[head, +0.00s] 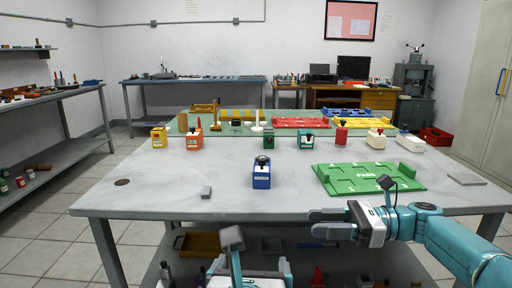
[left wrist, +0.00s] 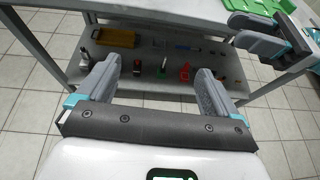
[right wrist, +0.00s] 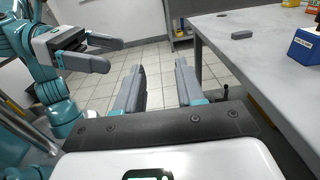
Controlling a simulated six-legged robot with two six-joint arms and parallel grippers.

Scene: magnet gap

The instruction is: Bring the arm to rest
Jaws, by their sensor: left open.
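My left gripper (left wrist: 155,75) is open and empty in the left wrist view, its two grey fingers spread in front of the table's lower shelf. My right gripper (head: 318,222) reaches in from the right over the table's front edge in the head view, pointing left. In the right wrist view its fingers (right wrist: 158,70) are apart with nothing between them.
The grey table (head: 130,200) carries a blue box (head: 262,174), a small grey block (head: 206,192) and a green board (head: 350,180). Several coloured items stand farther back. A lower shelf (left wrist: 140,60) holds a yellow tray (left wrist: 115,37) and small items. The table's left front is mostly clear.

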